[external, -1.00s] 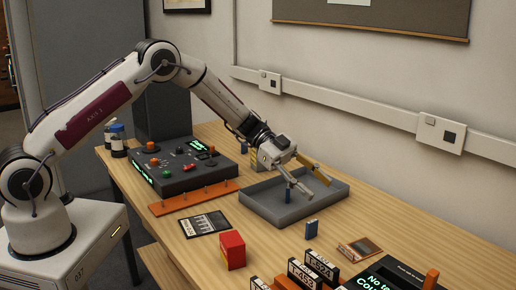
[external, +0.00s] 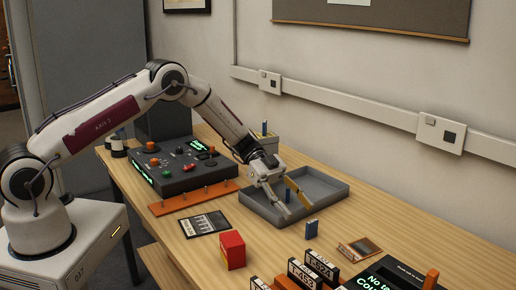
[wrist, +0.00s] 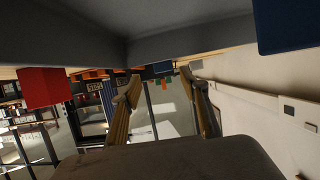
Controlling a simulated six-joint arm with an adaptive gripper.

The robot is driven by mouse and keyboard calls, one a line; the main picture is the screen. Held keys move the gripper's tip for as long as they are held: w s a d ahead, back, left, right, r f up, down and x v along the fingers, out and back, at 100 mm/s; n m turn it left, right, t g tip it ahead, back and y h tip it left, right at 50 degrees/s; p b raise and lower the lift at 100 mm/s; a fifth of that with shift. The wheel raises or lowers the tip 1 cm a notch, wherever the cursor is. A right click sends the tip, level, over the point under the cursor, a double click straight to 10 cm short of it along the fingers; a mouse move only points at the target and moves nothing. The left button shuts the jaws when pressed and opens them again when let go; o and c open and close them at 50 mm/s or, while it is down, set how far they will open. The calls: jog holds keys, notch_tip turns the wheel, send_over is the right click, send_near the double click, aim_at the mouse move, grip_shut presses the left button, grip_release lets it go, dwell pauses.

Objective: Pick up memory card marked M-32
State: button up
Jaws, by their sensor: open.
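I can read no M-32 mark in any view. A small blue upright piece (external: 311,229), possibly a memory card, stands on the table in front of the grey tray. Another thin blue piece (external: 288,195) shows in the tray area, partly between my fingers in the picture; a large blue face (wrist: 286,24) at the top right of the wrist view may be the same piece. My gripper (external: 297,208) is open and low over the tray, tilted forward. In the wrist view my fingers (wrist: 160,78) are apart with nothing seen between them.
The grey tray (external: 250,209) has low walls around my gripper. A red box (external: 232,250), a dark printed card (external: 205,222), labelled black cases (external: 318,268) and a small brown-framed item (external: 359,247) lie nearby. A control panel (external: 178,172) stands left; the wall is behind.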

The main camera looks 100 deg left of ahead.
aim_at(310, 222)
jog(key=shift+x, duration=0.8)
jog(key=shift+w, duration=0.1)
jog(key=shift+a+x, duration=0.2)
jog(key=shift+x, duration=2.35)
jog(key=shift+w+f, duration=0.15)
jog(key=c, duration=1.1)
